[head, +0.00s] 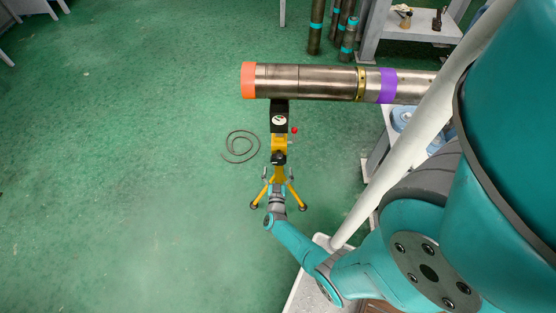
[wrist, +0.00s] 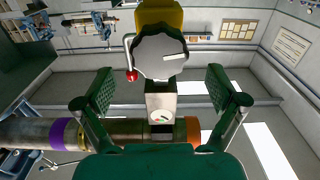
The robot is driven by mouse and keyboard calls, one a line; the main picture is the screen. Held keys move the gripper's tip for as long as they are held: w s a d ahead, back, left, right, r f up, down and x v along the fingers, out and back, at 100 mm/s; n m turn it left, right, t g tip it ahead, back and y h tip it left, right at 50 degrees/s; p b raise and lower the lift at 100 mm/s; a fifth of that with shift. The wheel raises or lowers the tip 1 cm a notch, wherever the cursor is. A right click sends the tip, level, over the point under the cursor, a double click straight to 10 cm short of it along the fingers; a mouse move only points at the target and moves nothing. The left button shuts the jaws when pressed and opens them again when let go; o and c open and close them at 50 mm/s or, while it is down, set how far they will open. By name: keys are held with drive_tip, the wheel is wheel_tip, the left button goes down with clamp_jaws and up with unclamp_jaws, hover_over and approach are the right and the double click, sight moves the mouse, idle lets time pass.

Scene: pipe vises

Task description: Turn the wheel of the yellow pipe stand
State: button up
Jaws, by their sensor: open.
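The yellow pipe stand (head: 278,144) stands on the green floor under the pipe (head: 320,82), with splayed yellow legs. Its wheel is a small dark knob (head: 279,158) low on the body in the head view. In the wrist view the wheel (wrist: 160,54) is a large dark many-sided disc with a pale mark, at top centre. My gripper (head: 278,180) is at the stand, just below the wheel in the head view. In the wrist view my gripper (wrist: 160,80) has its fingers wide apart, with nothing held between them. The wheel shows beyond the fingers; contact is not visible.
A red-tipped lever (head: 294,130) sticks out beside the stand. The pipe has an orange end and a purple band. A coiled cable (head: 240,146) lies on the floor left of the stand. A shelf unit stands at right; the left floor is clear.

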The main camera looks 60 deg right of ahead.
sight(278, 162)
drive_tip(key=shift+x, duration=2.8)
drive_tip(key=c, duration=1.1)
